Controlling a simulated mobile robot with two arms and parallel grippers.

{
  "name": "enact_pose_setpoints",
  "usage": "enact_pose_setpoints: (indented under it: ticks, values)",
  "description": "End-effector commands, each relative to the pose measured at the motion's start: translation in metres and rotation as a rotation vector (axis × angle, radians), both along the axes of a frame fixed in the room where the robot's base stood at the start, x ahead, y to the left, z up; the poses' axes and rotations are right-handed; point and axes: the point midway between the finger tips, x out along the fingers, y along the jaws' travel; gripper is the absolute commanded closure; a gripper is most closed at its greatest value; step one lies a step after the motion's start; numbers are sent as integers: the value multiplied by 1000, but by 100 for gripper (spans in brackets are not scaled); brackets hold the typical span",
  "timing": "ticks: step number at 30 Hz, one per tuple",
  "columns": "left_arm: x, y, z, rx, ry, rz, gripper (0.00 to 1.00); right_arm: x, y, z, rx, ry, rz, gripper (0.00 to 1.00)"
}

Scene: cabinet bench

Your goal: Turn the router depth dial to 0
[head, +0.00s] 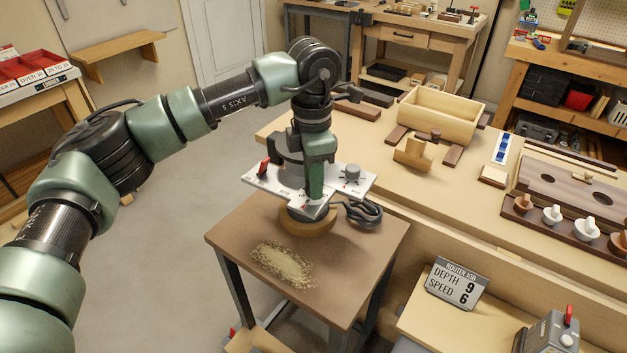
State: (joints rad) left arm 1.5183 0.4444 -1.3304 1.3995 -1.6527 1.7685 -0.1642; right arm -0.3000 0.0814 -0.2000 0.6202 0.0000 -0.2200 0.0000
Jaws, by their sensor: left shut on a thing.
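The router plate (268,183) is a pale panel lying over a small brown table, with a red-handled lever at its left end and a grey knob (352,174) at its right. My left gripper (315,196) points down onto the middle front of the plate. It is shut there on what seems to be the router depth dial. The fingers hide the dial, so its setting cannot be read. A round wooden base shows under the plate. My right gripper is not in view.
Sawdust (284,264) lies on the small table (370,248), and a coiled dark cable (362,213) lies beside the router. A sign (456,283) reads router job, depth 9, speed 6. A long bench (400,185) with an open wooden box (437,115) stands behind to the right.

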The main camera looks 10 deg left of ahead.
Motion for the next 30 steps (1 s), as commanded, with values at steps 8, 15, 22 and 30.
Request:
enact_pose_setpoints:
  ticks: [8,15,22,30]
  values:
    - [1,0,1,0,-2,-12,100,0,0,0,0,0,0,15]
    - [1,0,2,0,-4,-11,61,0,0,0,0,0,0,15]
    - [1,0,1,0,-3,-10,50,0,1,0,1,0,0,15]
    - [1,1,1,0,-3,-8,50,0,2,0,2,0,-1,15]
